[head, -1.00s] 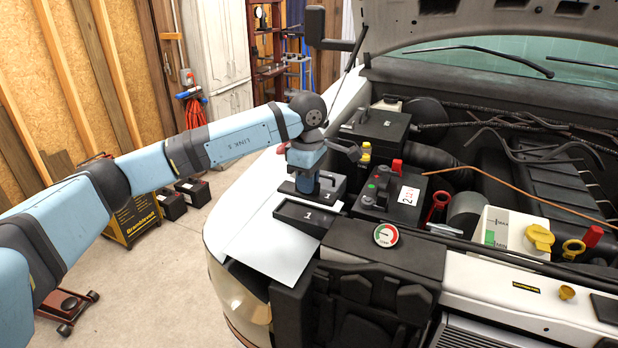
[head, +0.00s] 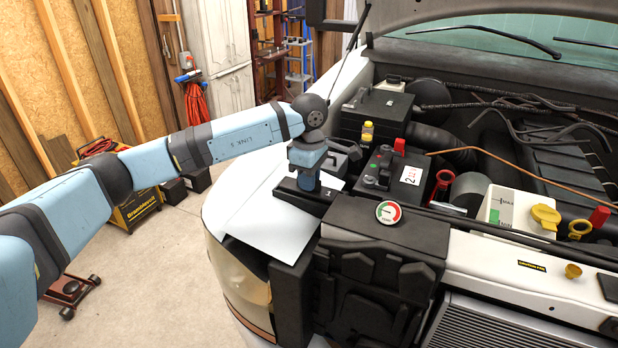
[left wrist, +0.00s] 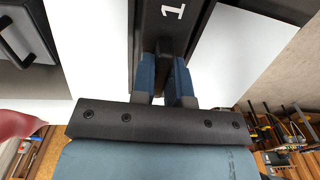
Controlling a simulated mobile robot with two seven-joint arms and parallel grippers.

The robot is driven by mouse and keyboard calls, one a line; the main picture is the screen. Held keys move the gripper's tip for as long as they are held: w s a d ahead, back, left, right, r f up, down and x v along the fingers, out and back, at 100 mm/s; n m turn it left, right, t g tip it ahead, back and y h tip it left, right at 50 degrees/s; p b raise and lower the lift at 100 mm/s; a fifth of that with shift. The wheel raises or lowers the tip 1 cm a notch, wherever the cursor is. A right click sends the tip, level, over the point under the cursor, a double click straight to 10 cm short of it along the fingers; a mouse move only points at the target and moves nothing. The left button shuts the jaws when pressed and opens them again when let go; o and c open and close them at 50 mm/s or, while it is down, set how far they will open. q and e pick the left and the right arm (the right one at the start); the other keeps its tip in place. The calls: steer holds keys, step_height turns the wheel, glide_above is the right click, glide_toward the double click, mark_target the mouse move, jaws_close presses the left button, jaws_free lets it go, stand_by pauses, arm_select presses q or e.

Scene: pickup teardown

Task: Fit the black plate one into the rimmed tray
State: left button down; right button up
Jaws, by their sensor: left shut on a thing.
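My left gripper (head: 304,186) points down and is shut on the black plate one (head: 326,191), a dark flat piece marked with a white 1. The plate is over the black rimmed tray (head: 303,204), whose floor it hides. I cannot tell whether it is seated inside the rim or slightly above it. In the left wrist view the two blue fingers (left wrist: 165,85) close on a part of the plate (left wrist: 165,30), and the white 1 shows beyond them. My right gripper is not in view.
The tray lies on a white sheet (head: 262,215) on the truck's fender. A dark case with a handle (head: 344,157) stands close behind, also at left in the wrist view (left wrist: 22,40). A battery (head: 393,177) and a gauge (head: 388,212) are to the right.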

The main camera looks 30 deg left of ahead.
arm_select(q)
steer(key=c, duration=1.1)
jaws_free()
steer(key=shift+o, duration=0.2)
steer(key=shift+r, duration=0.15)
steer(key=shift+r, duration=0.4)
step_height(320, 180, up, 13)
steer(key=b, duration=0.3)
steer(key=shift+f, duration=0.1)
steer(key=shift+f, duration=0.1)
